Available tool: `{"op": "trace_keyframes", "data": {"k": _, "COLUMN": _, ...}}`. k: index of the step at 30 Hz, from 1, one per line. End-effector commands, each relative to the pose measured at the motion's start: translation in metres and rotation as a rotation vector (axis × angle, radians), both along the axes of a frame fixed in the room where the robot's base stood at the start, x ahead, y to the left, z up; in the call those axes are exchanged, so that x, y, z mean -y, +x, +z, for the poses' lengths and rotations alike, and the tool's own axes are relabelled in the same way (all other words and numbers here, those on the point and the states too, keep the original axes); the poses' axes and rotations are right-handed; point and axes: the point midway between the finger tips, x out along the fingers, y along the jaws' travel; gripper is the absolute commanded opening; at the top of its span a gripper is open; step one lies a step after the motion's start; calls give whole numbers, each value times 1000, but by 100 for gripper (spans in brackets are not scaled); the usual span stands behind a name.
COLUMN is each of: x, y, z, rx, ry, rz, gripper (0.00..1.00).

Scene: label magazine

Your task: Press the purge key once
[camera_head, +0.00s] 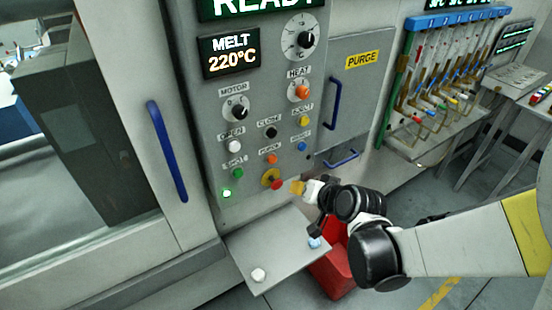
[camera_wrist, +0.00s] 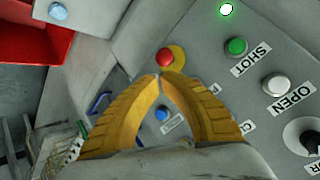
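The orange purge key (camera_head: 272,159) is in the panel's lower button row, between the green shot key (camera_head: 238,173) and a blue key (camera_head: 302,146). My gripper (camera_head: 298,187) is in front of the panel, below and right of the purge key. In the wrist view, the yellow fingers of my gripper (camera_wrist: 162,80) meet at their tips with nothing held. The blue key (camera_wrist: 162,113) shows between them. The purge key is not visible there, apparently hidden by the right finger. I cannot tell the gap from fingertips to panel.
A red mushroom button on a yellow disc (camera_head: 272,180) sits just below the purge key; it is near the fingertips in the wrist view (camera_wrist: 167,57). A shelf (camera_head: 272,262) juts out below the panel. A red bin (camera_head: 330,272) stands beneath. A blue door handle (camera_head: 333,104) is at right.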

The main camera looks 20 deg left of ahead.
Motion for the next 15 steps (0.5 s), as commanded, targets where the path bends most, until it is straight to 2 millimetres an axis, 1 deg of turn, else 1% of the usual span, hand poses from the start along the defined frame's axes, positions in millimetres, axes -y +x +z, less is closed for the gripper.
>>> {"op": "trace_keyframes", "data": {"k": 5, "x": -9, "y": 8, "z": 1, "rx": 0, "ry": 1, "rz": 1, "gripper": 0}}
{"op": "trace_keyframes", "data": {"k": 15, "x": -46, "y": 39, "z": 1, "rx": 0, "ry": -1, "rz": 1, "gripper": 0}}
